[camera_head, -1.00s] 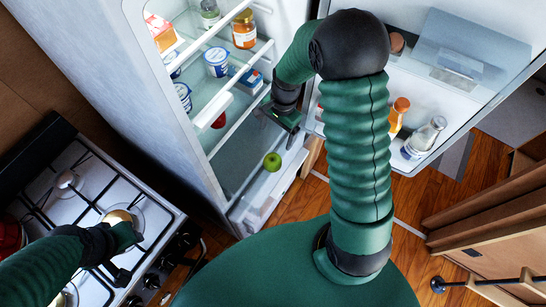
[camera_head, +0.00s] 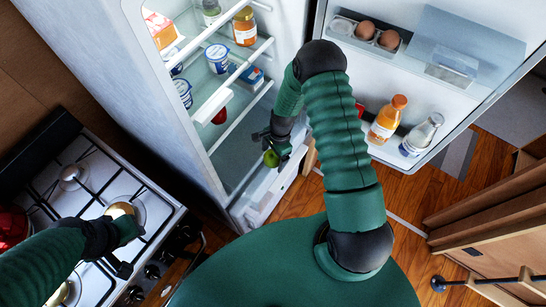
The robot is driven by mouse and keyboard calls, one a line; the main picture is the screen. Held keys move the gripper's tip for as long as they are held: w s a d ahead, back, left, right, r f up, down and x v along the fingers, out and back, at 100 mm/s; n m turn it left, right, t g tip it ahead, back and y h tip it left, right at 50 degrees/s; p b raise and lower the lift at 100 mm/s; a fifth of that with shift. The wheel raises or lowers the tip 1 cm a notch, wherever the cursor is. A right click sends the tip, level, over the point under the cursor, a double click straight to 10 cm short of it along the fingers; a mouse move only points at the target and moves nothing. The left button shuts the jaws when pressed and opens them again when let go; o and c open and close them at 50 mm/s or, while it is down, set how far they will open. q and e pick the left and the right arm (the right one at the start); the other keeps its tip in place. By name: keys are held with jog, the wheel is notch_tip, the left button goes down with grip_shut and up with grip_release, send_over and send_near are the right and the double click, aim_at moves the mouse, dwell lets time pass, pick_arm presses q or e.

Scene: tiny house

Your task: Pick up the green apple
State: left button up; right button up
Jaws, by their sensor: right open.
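The green apple (camera_head: 271,158) is on the lower level of the open fridge (camera_head: 240,165), near its front edge. My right gripper (camera_head: 273,150) reaches down from above and is open at the apple, with the fingers around or just beside it. The gripper partly hides the apple, and I cannot tell whether the fingers touch it. My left gripper (camera_head: 122,245) hangs over the stove at lower left, and its fingers are too small and dark to read.
The stove (camera_head: 105,197) stands at left. Fridge shelves above hold jars (camera_head: 245,27) and yogurt cups (camera_head: 217,57). A red item (camera_head: 220,116) sits under a shelf. The open fridge door (camera_head: 440,100) at right holds eggs (camera_head: 377,33) and bottles (camera_head: 387,118). The wooden floor (camera_head: 405,195) is clear between.

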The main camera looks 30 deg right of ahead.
jog(key=shift+w+f, duration=0.15)
jog(key=shift+f, duration=0.4)
jog(key=shift+a+r, duration=0.1)
jog(key=shift+r, duration=0.05)
jog(key=c, duration=1.6)
jog(key=shift+o, duration=0.2)
jog(key=shift+r, duration=0.1)
